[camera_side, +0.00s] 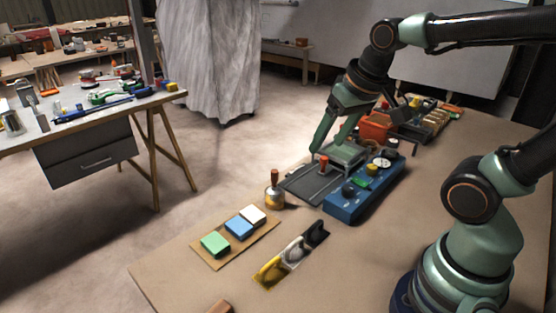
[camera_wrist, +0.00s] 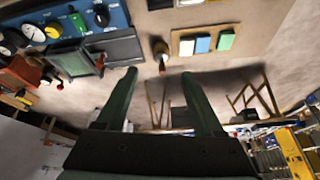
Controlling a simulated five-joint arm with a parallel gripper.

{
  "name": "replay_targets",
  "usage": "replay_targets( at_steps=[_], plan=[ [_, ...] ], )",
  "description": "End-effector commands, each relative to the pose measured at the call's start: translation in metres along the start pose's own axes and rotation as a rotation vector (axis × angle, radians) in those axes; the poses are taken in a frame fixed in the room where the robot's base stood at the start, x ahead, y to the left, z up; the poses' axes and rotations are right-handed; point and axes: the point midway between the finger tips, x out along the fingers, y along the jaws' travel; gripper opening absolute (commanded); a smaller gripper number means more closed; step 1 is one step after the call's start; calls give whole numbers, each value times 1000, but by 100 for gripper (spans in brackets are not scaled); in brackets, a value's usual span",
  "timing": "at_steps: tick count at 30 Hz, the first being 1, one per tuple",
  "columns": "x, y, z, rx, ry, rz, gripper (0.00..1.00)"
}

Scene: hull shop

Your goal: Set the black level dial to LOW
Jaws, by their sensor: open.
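The black level dial (camera_side: 349,190) sits on the near end of a blue control box (camera_side: 345,208). The dial also shows at the top left of the wrist view (camera_wrist: 102,15), on the blue box (camera_wrist: 118,12). Its pointer and the LOW marking are too small to read. My gripper (camera_side: 330,147) is open and empty, above the grey panel beside the box and farther from the camera than the dial. In the wrist view the spread fingers of my gripper (camera_wrist: 160,73) point up the picture, with nothing between them; the dial lies beyond them to the upper left.
The box also carries a yellow knob (camera_side: 372,169), a green part (camera_side: 361,183) and a white gauge (camera_side: 382,162). A grey panel with a red-handled lever (camera_side: 323,162) lies beside it.

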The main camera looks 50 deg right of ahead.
Motion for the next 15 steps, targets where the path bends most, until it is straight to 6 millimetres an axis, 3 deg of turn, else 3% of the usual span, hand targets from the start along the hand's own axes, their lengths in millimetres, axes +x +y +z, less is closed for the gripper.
replay_targets(
  at_steps=[9, 15],
  plan=[
    [45, 82, -16, 770, -225, 180, 69],
    [66, 118, -13, 1090, -298, 272, 69]
  ],
)
